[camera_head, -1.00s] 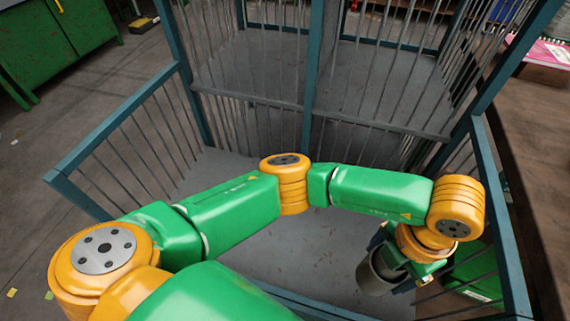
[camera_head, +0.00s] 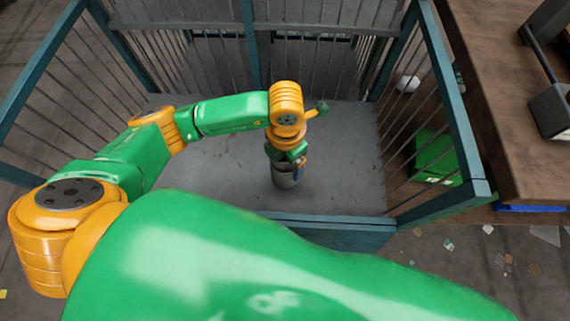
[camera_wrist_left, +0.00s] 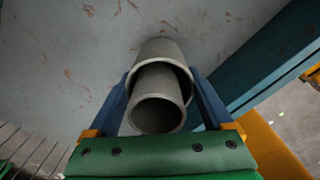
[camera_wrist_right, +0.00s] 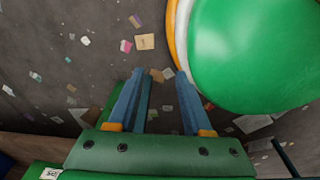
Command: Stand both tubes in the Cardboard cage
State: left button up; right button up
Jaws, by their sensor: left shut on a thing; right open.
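The Cardboard cage (camera_head: 345,150), with a grey floor, blue-green posts and dark bars, fills the middle of the head view. My left gripper (camera_head: 288,160) is inside it, shut on a grey tube (camera_head: 285,178) held roughly upright at or just above the floor. In the left wrist view, a wider grey tube rim (camera_wrist_left: 160,47) sits between the fingers, and a narrower grey tube end (camera_wrist_left: 157,100) shows nearer the camera. My right gripper (camera_wrist_right: 161,78) is open and empty above the littered floor.
A low blue-green front wall (camera_head: 330,237) and a barred right side (camera_head: 448,90) bound the cage. A brown wooden bench (camera_head: 490,100) stands to the right, with a green box (camera_head: 437,158) beyond the bars. Cage floor around the tube is clear.

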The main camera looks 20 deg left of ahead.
pick_arm(q)
notch_tip(320, 180, down, 3)
jog(key=shift+a+r, duration=0.1)
jog(key=shift+f, duration=0.25)
jog(key=shift+f+b, duration=0.15)
jog(key=shift+b, duration=0.3)
jog(key=o, duration=1.1)
notch_tip(320, 180, up, 12)
jog(key=p, duration=0.3)
jog(key=shift+r, duration=0.25)
pick_arm(e)
jog(key=shift+s+a+r, duration=0.25)
jog(key=shift+a+r, duration=0.05)
jog(key=shift+r, duration=0.2)
jog(key=shift+s+a+r, duration=0.25)
jog(key=shift+a+r, duration=0.05)
jog(key=shift+r, duration=0.15)
jog(key=shift+d, duration=0.1)
